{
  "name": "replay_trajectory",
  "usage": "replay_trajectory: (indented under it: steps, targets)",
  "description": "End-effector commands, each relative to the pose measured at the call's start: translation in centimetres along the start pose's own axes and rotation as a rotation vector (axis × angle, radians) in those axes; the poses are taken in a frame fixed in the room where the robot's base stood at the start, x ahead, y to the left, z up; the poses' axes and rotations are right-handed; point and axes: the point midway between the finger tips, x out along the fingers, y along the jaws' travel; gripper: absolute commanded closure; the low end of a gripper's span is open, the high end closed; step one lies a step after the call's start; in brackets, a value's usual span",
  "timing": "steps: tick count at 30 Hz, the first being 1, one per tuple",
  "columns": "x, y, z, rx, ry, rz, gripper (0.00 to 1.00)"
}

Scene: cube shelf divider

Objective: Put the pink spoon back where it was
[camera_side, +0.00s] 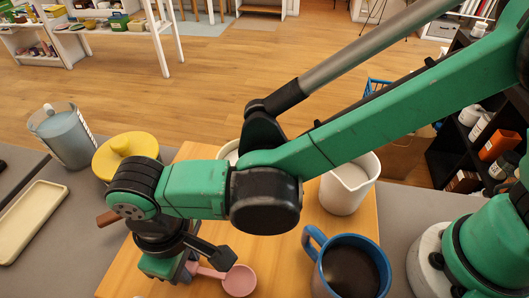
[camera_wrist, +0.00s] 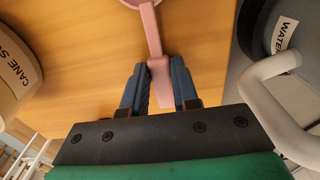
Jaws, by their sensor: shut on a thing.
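The pink spoon (camera_side: 240,281) is a small round measuring scoop with a flat handle. In the side view its bowl shows over the wooden board (camera_side: 290,252), to the right of my gripper (camera_side: 188,270). In the wrist view the spoon's handle (camera_wrist: 152,32) runs down between the fingers of my gripper (camera_wrist: 159,76), which is shut on the handle's end. The bowl is cut off at the top edge there. I cannot tell whether the spoon touches the board.
A blue mug of dark liquid (camera_side: 350,270) stands right of the spoon. In the wrist view, labelled containers flank the gripper: "CANE S…" (camera_wrist: 15,70) and "WATE…" (camera_wrist: 284,35).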

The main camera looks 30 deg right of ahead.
Motion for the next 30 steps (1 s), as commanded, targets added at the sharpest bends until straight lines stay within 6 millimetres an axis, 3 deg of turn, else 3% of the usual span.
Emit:
replay_trajectory:
  steps: [2, 14, 18, 19, 30]
  targets:
    - [0.03, 0.00, 0.00, 0.000, 0.000, 0.000, 0.67]
    - [0.02, 0.00, 0.01, 0.000, 0.000, 0.000, 0.67]
    - [0.02, 0.00, 0.01, 0.000, 0.000, 0.000, 0.33]
    - [0.02, 0.00, 0.01, 0.000, 0.000, 0.000, 0.31]
    - [-0.32, 0.00, 0.01, 0.000, 0.000, 0.000, 0.31]
